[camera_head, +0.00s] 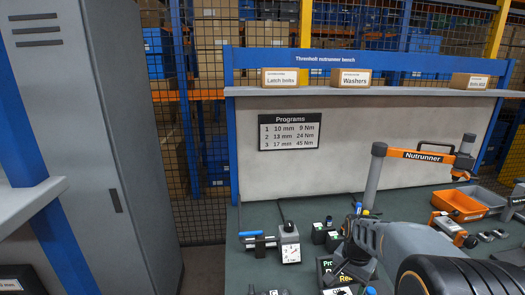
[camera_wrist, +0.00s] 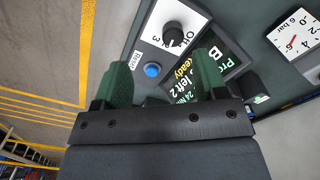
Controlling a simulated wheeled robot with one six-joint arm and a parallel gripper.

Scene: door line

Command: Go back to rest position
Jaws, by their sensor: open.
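My gripper (camera_wrist: 163,58) is open in the wrist view, with its two green fingers apart and nothing seen between them. It hangs over the controller on the bench. A dark display (camera_wrist: 230,62) with the words "Ready" and "left 2" shows partly behind the right finger. A selector knob (camera_wrist: 174,36) on a white plate and a blue button (camera_wrist: 152,70) lie just beyond the fingers. In the head view my grey arm covers part of the bench (camera_head: 245,225), and the gripper's fingers are hard to make out there.
A pressure gauge (camera_wrist: 294,40) stands close right of the gripper; its block (camera_head: 289,243) is left of my arm. The orange-grey nutrunner arm (camera_head: 426,156) and an orange tray (camera_head: 459,205) are to the right. A shelf (camera_head: 360,90) spans above. A grey cabinet (camera_head: 95,130) stands left.

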